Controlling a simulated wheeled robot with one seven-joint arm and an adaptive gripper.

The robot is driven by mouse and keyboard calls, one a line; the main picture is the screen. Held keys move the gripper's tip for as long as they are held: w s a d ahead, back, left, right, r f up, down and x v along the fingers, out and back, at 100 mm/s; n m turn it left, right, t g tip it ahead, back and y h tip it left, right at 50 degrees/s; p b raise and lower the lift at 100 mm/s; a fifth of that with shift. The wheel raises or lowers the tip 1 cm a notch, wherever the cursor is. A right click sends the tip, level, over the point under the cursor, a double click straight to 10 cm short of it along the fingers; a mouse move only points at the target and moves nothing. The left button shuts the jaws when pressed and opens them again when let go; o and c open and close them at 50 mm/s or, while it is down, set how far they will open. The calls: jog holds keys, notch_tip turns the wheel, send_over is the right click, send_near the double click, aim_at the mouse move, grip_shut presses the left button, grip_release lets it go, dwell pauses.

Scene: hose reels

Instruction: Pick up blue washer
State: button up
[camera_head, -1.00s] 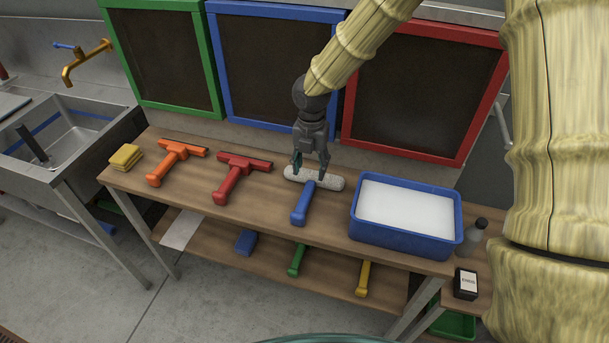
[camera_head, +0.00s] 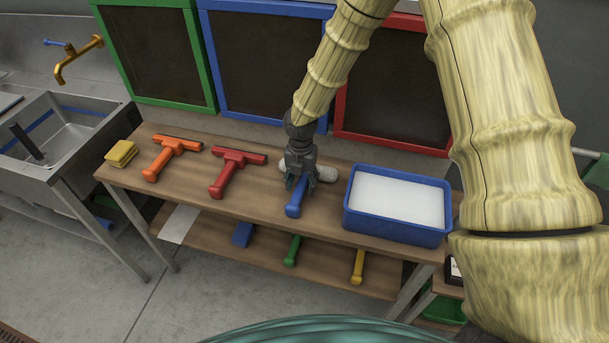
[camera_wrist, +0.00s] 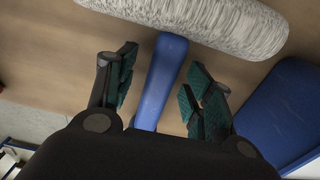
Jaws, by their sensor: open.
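The blue washer has a blue handle (camera_head: 294,203) and a pale fluffy roller head (camera_head: 326,173). It lies on the wooden table top, its handle pointing to the front edge. My gripper (camera_head: 299,184) is over the handle in the head view and hides part of the handle and head. In the wrist view, my gripper (camera_wrist: 160,92) is open, with its green-padded fingers on either side of the blue handle (camera_wrist: 161,80). Gaps show between the pads and the handle. The fluffy head (camera_wrist: 205,20) lies across the top of that view.
A blue tub (camera_head: 352,218) of white suds stands just right of the washer. A red squeegee (camera_head: 226,176), an orange squeegee (camera_head: 163,160) and yellow sponges (camera_head: 121,153) lie to the left. Blue (camera_head: 262,60) and red framed panels stand behind. A lower shelf (camera_head: 215,247) holds green and yellow handled tools.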

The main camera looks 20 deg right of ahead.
aim_at(302, 183)
jog(key=shift+f, duration=0.55)
jog(key=c, duration=1.1)
jog(key=shift+r+b, duration=0.95)
jog(key=shift+r, duration=4.1)
jog(key=o, duration=0.4)
jog(key=shift+c, duration=0.2)
jog(key=c, duration=0.4)
